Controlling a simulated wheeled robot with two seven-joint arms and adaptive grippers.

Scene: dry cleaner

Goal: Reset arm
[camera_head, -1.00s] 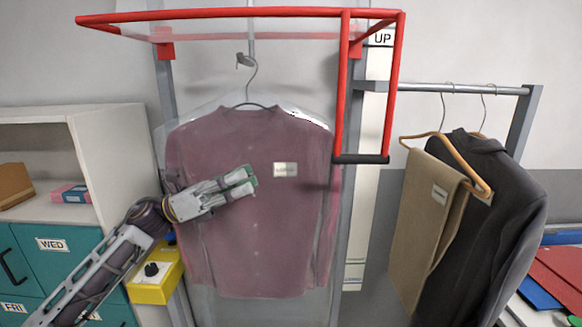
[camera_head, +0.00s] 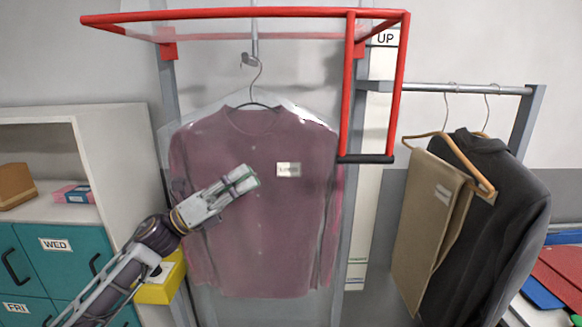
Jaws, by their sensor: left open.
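My left gripper (camera_head: 246,180) is in front of the hanging shirt, at its left-middle part, and points up and to the right. Its jaws are open, with nothing seen between them. The mauve shirt (camera_head: 262,235) hangs from a hanger under clear plastic, with a small white tag (camera_head: 288,170) on its chest. Whether the gripper touches the plastic cannot be told. My right gripper is not in view.
A red frame (camera_head: 404,80) with a dark handle bar surrounds the top of the garment. A yellow box (camera_head: 150,294) sits below my left arm. Teal drawers (camera_head: 88,243) stand left. A rail (camera_head: 460,89) at right holds beige trousers (camera_head: 425,220) and a dark jacket (camera_head: 478,255).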

